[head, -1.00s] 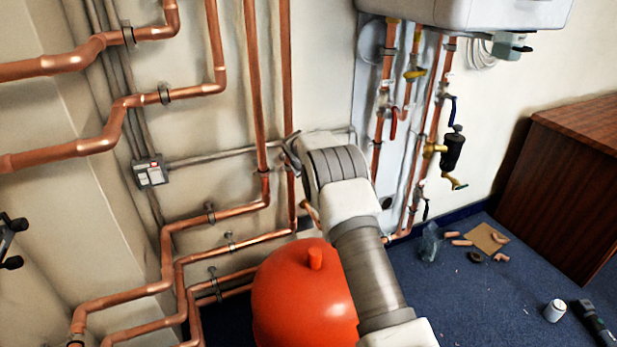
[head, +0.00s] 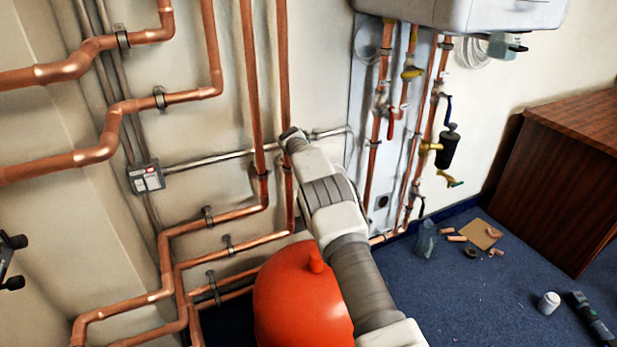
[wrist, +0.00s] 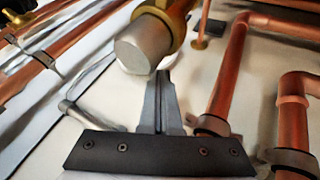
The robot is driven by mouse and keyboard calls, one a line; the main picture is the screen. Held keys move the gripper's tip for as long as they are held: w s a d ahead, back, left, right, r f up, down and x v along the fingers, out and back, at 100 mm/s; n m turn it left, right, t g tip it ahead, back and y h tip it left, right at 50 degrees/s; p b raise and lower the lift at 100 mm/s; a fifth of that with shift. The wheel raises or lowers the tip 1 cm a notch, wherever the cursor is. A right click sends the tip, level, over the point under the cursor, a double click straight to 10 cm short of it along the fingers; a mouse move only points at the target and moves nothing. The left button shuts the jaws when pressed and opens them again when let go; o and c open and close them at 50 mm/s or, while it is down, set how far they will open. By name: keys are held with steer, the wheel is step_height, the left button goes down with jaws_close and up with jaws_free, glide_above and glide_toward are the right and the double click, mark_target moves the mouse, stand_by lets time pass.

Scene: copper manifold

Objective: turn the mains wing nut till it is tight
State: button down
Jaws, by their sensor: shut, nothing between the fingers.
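My gripper (wrist: 161,95) shows in the wrist view with its two grey fingers together and nothing between them. A grey, blunt-ended cylinder (wrist: 145,48) in a brass collar (wrist: 165,18) is just beyond the fingertips; I cannot tell whether they touch it. I cannot make out the mains wing nut for certain in either view. In the head view my arm reaches up and left to the vertical copper pipes, and my fingers cannot be made out there.
Copper pipes (wrist: 232,70) run close to the right of my fingers. A red vessel (head: 300,300) stands beside my arm. A switch box (head: 146,179) is on the wall. Valves (head: 412,73) hang under the white boiler (head: 460,12). A wooden cabinet (head: 565,190) stands at right.

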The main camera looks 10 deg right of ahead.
steer(key=shift+w+d, duration=0.15)
steer(key=shift+d, duration=0.45)
steer(key=shift+w+d, duration=0.15)
steer(key=shift+d, duration=0.55)
stand_by(1.2)
